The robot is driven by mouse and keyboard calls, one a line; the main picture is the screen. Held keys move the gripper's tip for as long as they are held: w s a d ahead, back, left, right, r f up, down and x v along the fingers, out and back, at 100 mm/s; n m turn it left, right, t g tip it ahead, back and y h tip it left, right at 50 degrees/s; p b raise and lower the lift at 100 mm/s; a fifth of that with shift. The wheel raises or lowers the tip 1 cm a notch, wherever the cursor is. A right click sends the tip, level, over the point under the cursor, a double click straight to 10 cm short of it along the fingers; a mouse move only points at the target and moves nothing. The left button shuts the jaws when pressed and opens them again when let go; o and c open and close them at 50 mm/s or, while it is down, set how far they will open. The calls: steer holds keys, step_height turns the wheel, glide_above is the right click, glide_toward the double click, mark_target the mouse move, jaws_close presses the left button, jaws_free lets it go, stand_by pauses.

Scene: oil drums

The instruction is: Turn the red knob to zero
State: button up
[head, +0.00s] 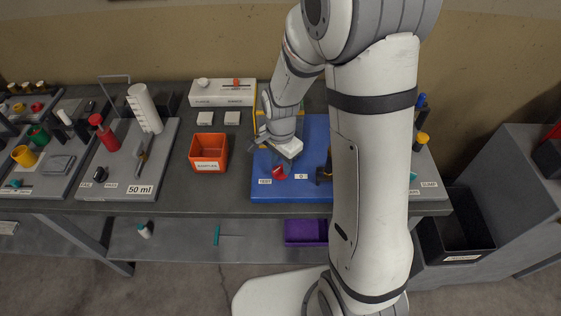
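A red knob (279,174) sits near the front of the blue board (290,193), between a small label at its left and a label that seems to read "0" (301,177). My gripper (281,160) points down directly over the knob, its fingers reaching to or just above it. The fingers are small and dark here and partly hide the knob, so I cannot tell whether they touch it or how far apart they are. The knob's pointer direction is not clear. My arm hides the right part of the blue board.
A dark item (324,174) stands on the board right of the knob. An orange bin (208,153) is left of the board. A white box (222,93) stands behind. A grey board (131,188) with a cylinder and tools lies further left. Table between bin and board is clear.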

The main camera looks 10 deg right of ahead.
steer(key=shift+f, duration=0.6)
jaws_close()
